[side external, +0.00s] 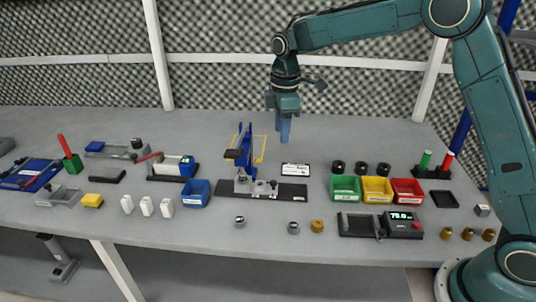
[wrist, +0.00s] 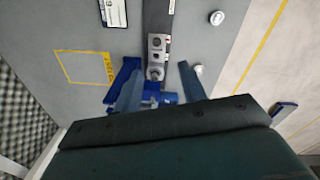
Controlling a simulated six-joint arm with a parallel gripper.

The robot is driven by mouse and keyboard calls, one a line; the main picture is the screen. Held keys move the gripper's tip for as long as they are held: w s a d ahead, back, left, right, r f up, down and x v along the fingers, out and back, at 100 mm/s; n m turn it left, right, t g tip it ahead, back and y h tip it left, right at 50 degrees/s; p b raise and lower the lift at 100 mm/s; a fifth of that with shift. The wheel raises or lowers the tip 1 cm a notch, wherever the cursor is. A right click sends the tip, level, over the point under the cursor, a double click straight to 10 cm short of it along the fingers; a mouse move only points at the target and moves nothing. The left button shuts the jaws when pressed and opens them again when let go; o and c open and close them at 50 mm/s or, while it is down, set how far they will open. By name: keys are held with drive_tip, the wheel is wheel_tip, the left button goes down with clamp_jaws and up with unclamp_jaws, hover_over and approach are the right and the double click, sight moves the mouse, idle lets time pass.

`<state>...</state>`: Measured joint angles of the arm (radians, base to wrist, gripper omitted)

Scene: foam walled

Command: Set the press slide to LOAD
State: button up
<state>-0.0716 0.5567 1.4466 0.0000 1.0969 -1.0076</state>
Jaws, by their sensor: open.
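The press (side external: 245,150) is a blue upright frame with a black handle, standing on a long dark base (side external: 292,192) mid-table. A grey slide block with round silver parts (side external: 262,188) sits on this base, near the press foot. In the wrist view the grey slide block (wrist: 157,44) lies on the dark base (wrist: 158,12), beside the blue press parts (wrist: 127,72). LOAD lettering is not readable. My gripper (side external: 285,138) is open, pointing down, above and behind the base. In the wrist view my gripper's fingers (wrist: 160,72) appear either side of the press area, holding nothing.
A white label card (side external: 296,169) lies behind the base. A blue bin (side external: 196,193) stands left of it; green (side external: 345,197), yellow and red bins stand right. Loose metal pieces (side external: 240,221) lie in front. A yellow outline (wrist: 82,67) marks the table beside the press.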

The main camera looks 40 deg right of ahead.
sight(274, 181)
drive_tip(key=shift+n, duration=0.6)
drive_tip(key=f, duration=0.1)
drive_tip(key=w+f, duration=0.2)
drive_tip(key=shift+w+a+f, duration=0.15)
drive_tip(key=shift+a+f, duration=0.15)
wheel_tip(274, 181, down, 14)
drive_tip(key=shift+r, duration=0.1)
drive_tip(key=shift+c, duration=0.4)
clamp_jaws()
